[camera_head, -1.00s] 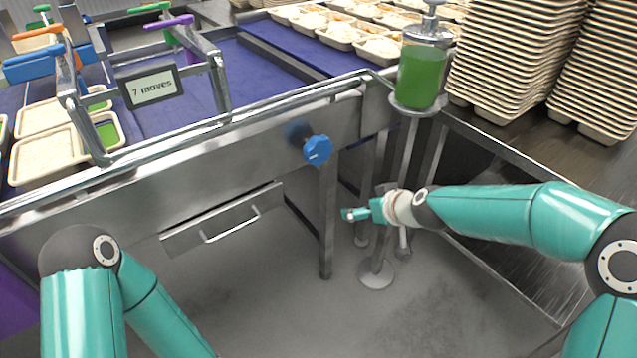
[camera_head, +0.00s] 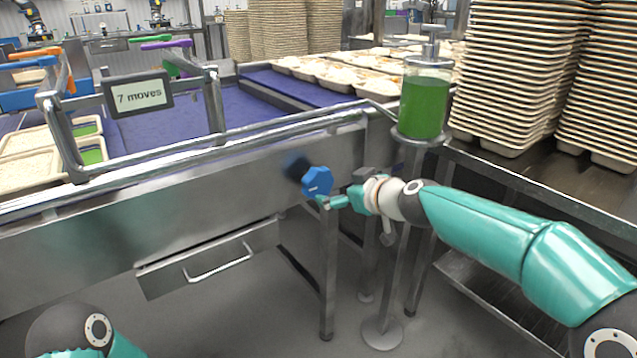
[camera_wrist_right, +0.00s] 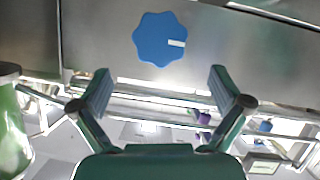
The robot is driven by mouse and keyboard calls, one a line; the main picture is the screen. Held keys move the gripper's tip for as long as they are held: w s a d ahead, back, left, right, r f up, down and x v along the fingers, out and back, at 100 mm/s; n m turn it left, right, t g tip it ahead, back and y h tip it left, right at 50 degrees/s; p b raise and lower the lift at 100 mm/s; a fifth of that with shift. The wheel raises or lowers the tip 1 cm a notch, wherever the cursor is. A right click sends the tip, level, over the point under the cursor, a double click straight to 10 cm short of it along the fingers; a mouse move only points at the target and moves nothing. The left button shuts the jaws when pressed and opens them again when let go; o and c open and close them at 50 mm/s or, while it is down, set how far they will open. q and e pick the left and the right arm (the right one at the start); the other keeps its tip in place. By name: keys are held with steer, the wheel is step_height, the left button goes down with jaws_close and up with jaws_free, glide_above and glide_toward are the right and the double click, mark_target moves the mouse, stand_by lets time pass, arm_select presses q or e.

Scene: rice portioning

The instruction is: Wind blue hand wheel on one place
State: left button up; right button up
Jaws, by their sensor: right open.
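The blue hand wheel (camera_head: 317,181) is mounted on the metal front side of the conveyor frame. It has a lobed rim and one white mark. In the right wrist view the wheel (camera_wrist_right: 161,40) faces the camera, ahead of the fingertips and between their lines, with the white mark pointing right. My right gripper (camera_head: 325,202) is close to the wheel at its lower right. In the wrist view its two fingers (camera_wrist_right: 160,84) are spread apart with nothing between them. My left gripper is not in view; only part of my left arm shows at the lower left.
A sign reading "7 moves" (camera_head: 139,94) hangs on the conveyor rail (camera_head: 180,150). A green-filled dispenser (camera_head: 424,105) stands on a post right of the wheel. Stacked trays (camera_head: 520,70) stand at the right. A drawer handle (camera_head: 218,268) sticks out lower left of the wheel.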

mark_target(321, 184)
steer(key=p+x, duration=0.3)
steer(key=x, duration=0.6)
steer(key=shift+r, duration=0.1)
steer(key=shift+w+a+f+p, duration=0.3)
steer(key=shift+w+f, duration=0.05)
steer(key=shift+w, duration=0.2)
